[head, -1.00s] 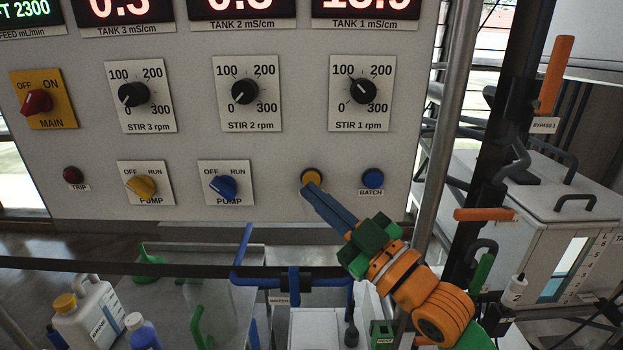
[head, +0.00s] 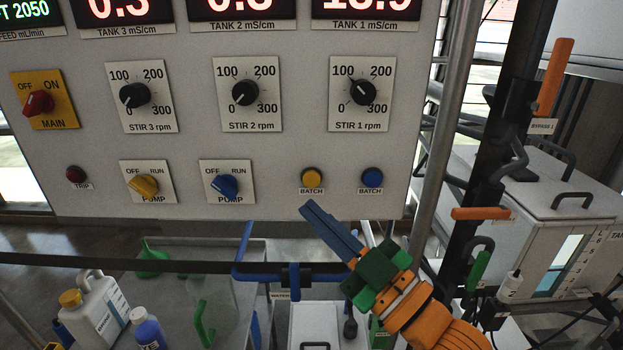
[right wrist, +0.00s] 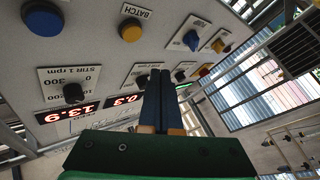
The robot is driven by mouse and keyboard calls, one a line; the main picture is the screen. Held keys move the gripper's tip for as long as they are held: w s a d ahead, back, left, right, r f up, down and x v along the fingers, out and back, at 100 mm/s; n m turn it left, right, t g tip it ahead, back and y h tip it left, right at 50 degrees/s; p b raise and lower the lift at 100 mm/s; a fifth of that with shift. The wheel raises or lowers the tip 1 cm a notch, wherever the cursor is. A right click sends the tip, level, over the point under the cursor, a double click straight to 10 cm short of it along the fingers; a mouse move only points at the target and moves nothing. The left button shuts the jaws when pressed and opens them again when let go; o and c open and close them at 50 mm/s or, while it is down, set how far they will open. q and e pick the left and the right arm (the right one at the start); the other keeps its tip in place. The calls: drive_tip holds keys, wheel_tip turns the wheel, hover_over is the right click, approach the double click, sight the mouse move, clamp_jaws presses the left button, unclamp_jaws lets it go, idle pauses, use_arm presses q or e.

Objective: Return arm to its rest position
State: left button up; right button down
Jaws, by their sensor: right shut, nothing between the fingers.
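My right gripper (head: 312,208) is shut and empty, with its blue fingers together. In the head view its arm comes in from the lower right, and the fingertips are just below the yellow BATCH button (head: 312,178), apart from the panel. The blue BATCH button (head: 372,178) is to the right of the yellow one. In the right wrist view the shut fingers (right wrist: 160,75) point toward the control panel (right wrist: 95,55), with the yellow button (right wrist: 131,30) to their upper left. My left gripper is not in view.
The control panel (head: 290,150) fills the upper middle, with knobs and displays. A metal post (head: 447,110) and orange valve handles (head: 482,214) stand to the right.

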drive_tip(key=s+d+f+m+g+h, duration=0.1)
drive_tip(key=d+f+m+g+h, duration=0.15)
drive_tip(key=f, duration=0.55)
drive_tip(key=s+d+f+m+g+h, duration=0.1)
drive_tip(key=d+f+m+h, duration=0.25)
drive_tip(key=f, duration=0.55)
drive_tip(key=s+d+f+m+g+h, duration=0.15)
drive_tip(key=f+h, duration=0.25)
drive_tip(key=f, duration=0.4)
drive_tip(key=s+d+f+m+g+h, duration=0.2)
drive_tip(key=s+d+f+g, duration=0.15)
drive_tip(key=s+f, duration=0.35)
drive_tip(key=s+d+f+m+g+h, duration=0.25)
drive_tip(key=s+d+f, duration=0.2)
drive_tip(key=s, duration=0.35)
drive_tip(key=s+f+g, duration=0.2)
drive_tip(key=s+f, duration=0.1)
drive_tip(key=f, duration=1.5)
drive_tip(key=s+d+f+g, duration=0.1)
drive_tip(key=s+d+f, duration=0.1)
drive_tip(key=s+f, duration=0.8)
drive_tip(key=shift+s+d+g, duration=0.2)
drive_tip(key=shift+s+g, duration=0.1)
drive_tip(key=shift+s, duration=0.85)
